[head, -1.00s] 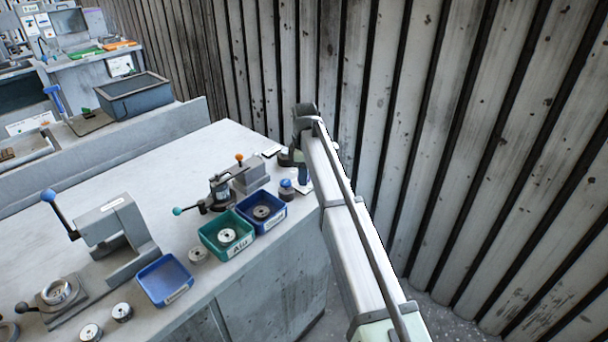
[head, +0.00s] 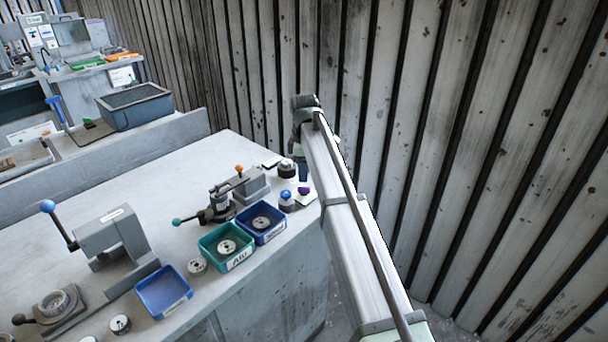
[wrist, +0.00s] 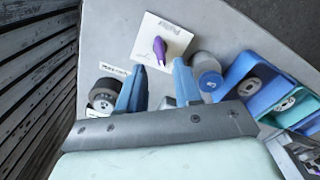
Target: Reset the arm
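My gripper (wrist: 158,72) shows in the wrist view as two blue fingers standing apart, with nothing held between them. In the head view my arm reaches over the right end of the bench (head: 150,185), and the gripper is mostly hidden by the arm. A small purple piece (wrist: 160,48) lies on a white card (wrist: 172,28) just beyond the fingertips; the purple piece also shows in the head view (head: 304,190). A grey cylinder with a blue top (wrist: 207,66) stands to the right of the fingers. A dark round part (wrist: 103,95) stands to the left.
A blue bin (head: 262,224) and a green bin (head: 227,246) hold round metal parts. An empty blue tray (head: 164,291), a press with a blue-knobbed lever (head: 110,235) and a clamp fixture (head: 222,202) stand on the bench. A slatted wall (head: 430,130) rises behind my arm.

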